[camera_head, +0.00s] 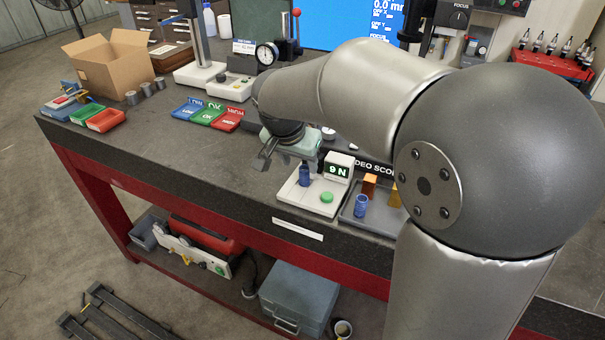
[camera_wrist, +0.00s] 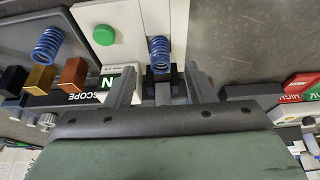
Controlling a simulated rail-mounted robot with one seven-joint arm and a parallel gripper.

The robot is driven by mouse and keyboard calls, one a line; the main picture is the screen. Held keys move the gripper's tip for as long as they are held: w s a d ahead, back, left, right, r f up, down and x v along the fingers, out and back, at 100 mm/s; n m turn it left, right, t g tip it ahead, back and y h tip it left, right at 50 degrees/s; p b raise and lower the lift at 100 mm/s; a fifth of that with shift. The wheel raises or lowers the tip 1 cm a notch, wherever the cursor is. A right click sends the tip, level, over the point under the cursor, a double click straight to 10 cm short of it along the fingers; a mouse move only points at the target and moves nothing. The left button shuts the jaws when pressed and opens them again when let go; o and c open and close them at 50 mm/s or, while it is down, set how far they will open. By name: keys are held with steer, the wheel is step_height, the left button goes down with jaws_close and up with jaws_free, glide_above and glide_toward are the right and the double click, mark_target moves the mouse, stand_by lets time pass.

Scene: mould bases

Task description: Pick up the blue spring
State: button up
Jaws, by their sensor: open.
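One blue spring (camera_head: 304,176) stands on the white force tester (camera_head: 296,197), just below my gripper in the head view. In the wrist view this spring (camera_wrist: 160,50) lies a little beyond the fingertips, in line with the gap. A second blue spring (camera_head: 360,206) stands in the grey tray (camera_head: 347,222); it also shows at upper left in the wrist view (camera_wrist: 48,44). My gripper (camera_head: 286,163) is open and empty, fingers apart on either side in the wrist view (camera_wrist: 160,76). Whether a finger touches the near spring cannot be told.
The tester has a green button (camera_head: 327,197) and a display (camera_head: 339,165) reading 9 N, close to my gripper. Blue, green and red labelled trays (camera_head: 208,116) lie left. Bare bench (camera_head: 165,135) lies in front of them.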

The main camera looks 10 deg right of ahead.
mark_target(304, 173)
steer(key=shift+p+x, duration=0.45)
steer(key=shift+x, duration=2.45)
steer(key=shift+w+r, duration=0.1)
jaws_close()
